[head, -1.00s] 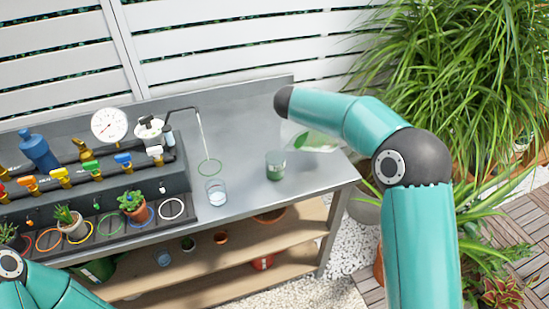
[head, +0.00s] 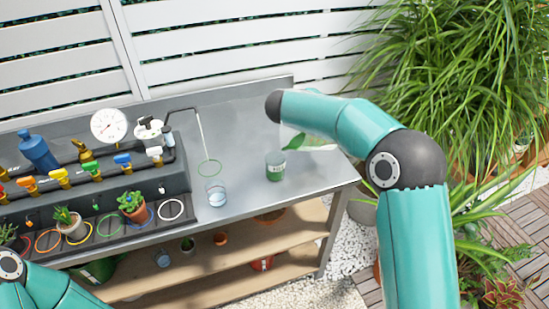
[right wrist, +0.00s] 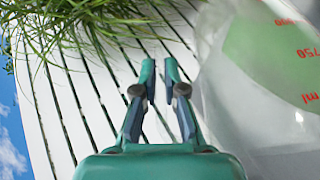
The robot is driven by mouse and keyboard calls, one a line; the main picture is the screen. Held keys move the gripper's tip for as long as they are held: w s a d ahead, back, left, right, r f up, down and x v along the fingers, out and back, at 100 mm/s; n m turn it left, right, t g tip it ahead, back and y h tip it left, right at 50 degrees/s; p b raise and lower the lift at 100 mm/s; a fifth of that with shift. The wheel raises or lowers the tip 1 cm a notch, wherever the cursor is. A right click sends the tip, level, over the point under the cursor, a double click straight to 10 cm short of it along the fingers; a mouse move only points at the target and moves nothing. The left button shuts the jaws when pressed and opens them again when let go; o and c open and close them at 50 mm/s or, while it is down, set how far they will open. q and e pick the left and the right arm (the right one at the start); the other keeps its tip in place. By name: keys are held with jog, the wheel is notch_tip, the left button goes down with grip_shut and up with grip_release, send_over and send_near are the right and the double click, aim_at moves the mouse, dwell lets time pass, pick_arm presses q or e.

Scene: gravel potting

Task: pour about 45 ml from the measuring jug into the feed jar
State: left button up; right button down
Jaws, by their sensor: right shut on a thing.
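The measuring jug (head: 298,141) is clear with green liquid in it. It is tilted, with the liquid gathered at its left end, just above and right of the feed jar. It also shows at the right of the right wrist view (right wrist: 255,85), with red graduations. The feed jar (head: 275,168) is a small jar with a green band and pale lettering, upright on the bench. I cannot make out a stream between them. My right gripper (right wrist: 161,70) is shut on the jug; its grip point is unclear, and my arm hides it in the head view. My left gripper is out of view.
Valves, a gauge (head: 108,126) and potted plants (head: 133,206) fill the left. The metal bench (head: 245,125) is clear behind the jar.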

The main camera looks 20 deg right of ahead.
jog(key=shift+s+a+r+h, duration=0.15)
jog(key=shift+a+r+h, duration=0.3)
jog(key=shift+a, duration=0.3)
dwell(2.4)
jog(key=d+f+y, duration=0.2)
jog(key=shift+d+f+m+g+p, duration=0.1)
jog(key=shift+d+m+g+p, duration=0.2)
jog(key=shift+d, duration=0.05)
jog(key=shift+w+d+f+y+p, duration=0.3)
jog(key=shift+d+f+y+p, duration=0.5)
jog(key=shift+y+p, duration=0.25)
jog(key=shift+a, duration=0.15)
jog(key=shift+p, duration=0.35)
jog(key=shift+d+f+y, duration=0.25)
jog(key=shift+f+y, duration=0.15)
jog(key=shift+f, duration=0.15)
jog(key=shift+g, duration=0.3)
jog(key=shift+a, duration=0.1)
